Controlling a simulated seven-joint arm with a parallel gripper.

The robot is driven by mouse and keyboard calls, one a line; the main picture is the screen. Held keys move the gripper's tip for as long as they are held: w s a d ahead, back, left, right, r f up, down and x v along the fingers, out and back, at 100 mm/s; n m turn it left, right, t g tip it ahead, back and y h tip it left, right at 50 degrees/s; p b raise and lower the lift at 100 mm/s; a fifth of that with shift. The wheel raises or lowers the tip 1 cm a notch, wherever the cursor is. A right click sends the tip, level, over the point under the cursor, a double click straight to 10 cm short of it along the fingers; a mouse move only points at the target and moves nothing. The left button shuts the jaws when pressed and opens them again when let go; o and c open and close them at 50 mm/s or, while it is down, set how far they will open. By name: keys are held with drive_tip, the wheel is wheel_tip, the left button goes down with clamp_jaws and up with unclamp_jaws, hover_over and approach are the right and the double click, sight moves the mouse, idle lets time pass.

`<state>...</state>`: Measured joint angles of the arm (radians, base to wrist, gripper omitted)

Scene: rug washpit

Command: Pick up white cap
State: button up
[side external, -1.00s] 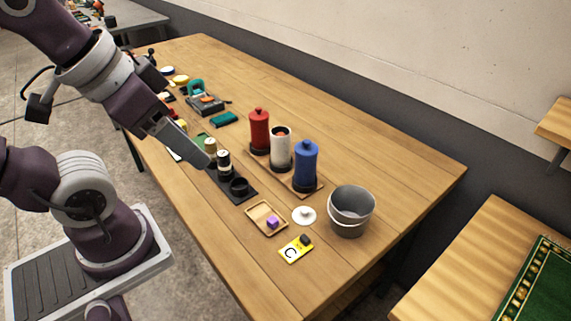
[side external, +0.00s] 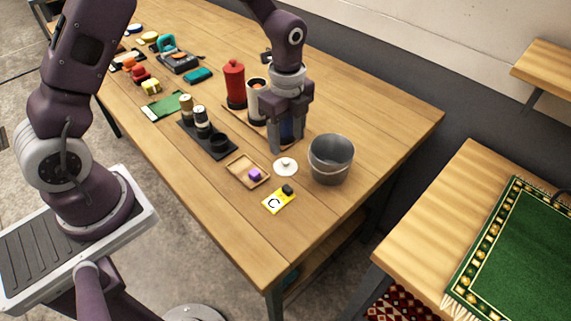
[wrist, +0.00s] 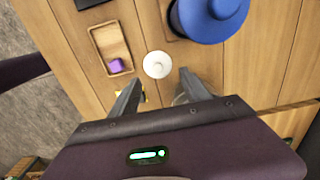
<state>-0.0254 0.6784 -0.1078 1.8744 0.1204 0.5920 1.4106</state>
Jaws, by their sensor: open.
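The white cap (side external: 285,167) is a small round lid with a knob. It lies on the wooden table between the small wooden tray and the grey bucket. In the wrist view the white cap (wrist: 157,65) is just ahead of the fingertips. My gripper (side external: 286,147) points down above the table, just behind the cap in the side view, with its fingers apart. In the wrist view my gripper (wrist: 159,82) is open with nothing between its fingers. The gripper partly hides the blue canister (wrist: 208,20).
The grey bucket (side external: 330,160) stands right of the cap. The wooden tray (side external: 236,171) holding a purple cube is to its left, and a yellow card (side external: 277,200) lies in front. White (side external: 254,105) and red (side external: 234,84) canisters stand behind. The table's front right is clear.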

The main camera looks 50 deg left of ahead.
sight(285, 160)
drive_tip(key=f, duration=0.7)
drive_tip(key=shift+s, duration=0.25)
drive_tip(key=shift+r, duration=0.1)
drive_tip(key=c, duration=1.1)
